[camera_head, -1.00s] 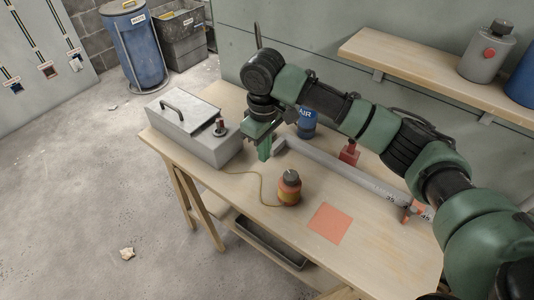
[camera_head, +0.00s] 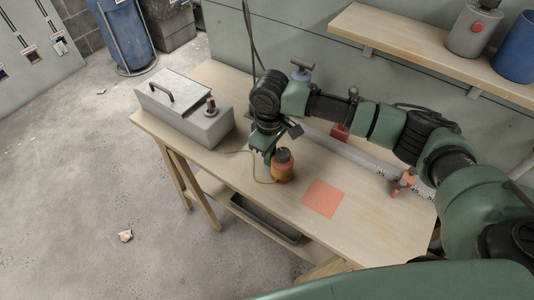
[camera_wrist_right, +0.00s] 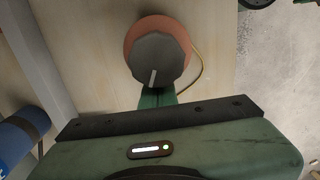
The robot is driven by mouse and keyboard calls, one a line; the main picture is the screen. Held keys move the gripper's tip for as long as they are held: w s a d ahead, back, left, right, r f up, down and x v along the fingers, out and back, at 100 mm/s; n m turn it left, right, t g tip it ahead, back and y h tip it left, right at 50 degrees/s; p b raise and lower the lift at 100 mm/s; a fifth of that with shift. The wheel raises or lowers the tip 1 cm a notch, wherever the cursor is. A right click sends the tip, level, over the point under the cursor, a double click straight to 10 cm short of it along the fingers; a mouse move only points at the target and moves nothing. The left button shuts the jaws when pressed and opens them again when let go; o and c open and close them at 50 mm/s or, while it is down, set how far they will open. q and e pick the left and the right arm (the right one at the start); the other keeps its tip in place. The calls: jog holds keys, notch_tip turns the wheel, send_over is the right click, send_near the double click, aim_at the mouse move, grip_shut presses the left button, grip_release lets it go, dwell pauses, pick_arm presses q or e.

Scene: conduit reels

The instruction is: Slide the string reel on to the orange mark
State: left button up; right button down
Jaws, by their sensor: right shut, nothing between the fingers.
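The string reel (camera_head: 283,170), orange and yellow with a dark cap, stands upright on the wooden table. It also shows from above in the right wrist view (camera_wrist_right: 160,60). The orange mark (camera_head: 324,198) is a flat square to the reel's right and nearer the front, apart from it. My right gripper (camera_head: 268,157) is shut and empty, low over the table at the left-back side of the reel. In the wrist view its green fingers (camera_wrist_right: 157,97) end close against the reel; I cannot tell whether they touch. My left gripper is not in view.
A grey metal box (camera_head: 185,110) stands at the table's left end; a thin yellow string runs from it to the reel. Table between reel and mark is clear. A blue can (camera_wrist_right: 22,138) shows in the wrist view.

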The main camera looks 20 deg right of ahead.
aim_at(287, 164)
jog(key=shift+s+d+r, duration=0.1)
jog(key=s+d+p, duration=0.1)
jog(key=s+p, duration=0.1)
jog(key=p, duration=0.1)
jog(key=s+d+p, duration=0.2)
jog(key=p, duration=0.1)
jog(key=shift+d+r+p, duration=0.1)
jog(key=shift+r+p, duration=0.3)
jog(key=s+d+p, duration=0.1)
jog(key=s+p, duration=0.1)
jog(key=s+d+p, duration=0.3)
jog(key=s+p, duration=0.1)
jog(key=shift+d+f, duration=0.25)
jog(key=shift+s+d+f, duration=0.1)
jog(key=shift+s+d, duration=0.05)
jog(key=shift+d, duration=0.05)
jog(key=shift+f, duration=0.15)
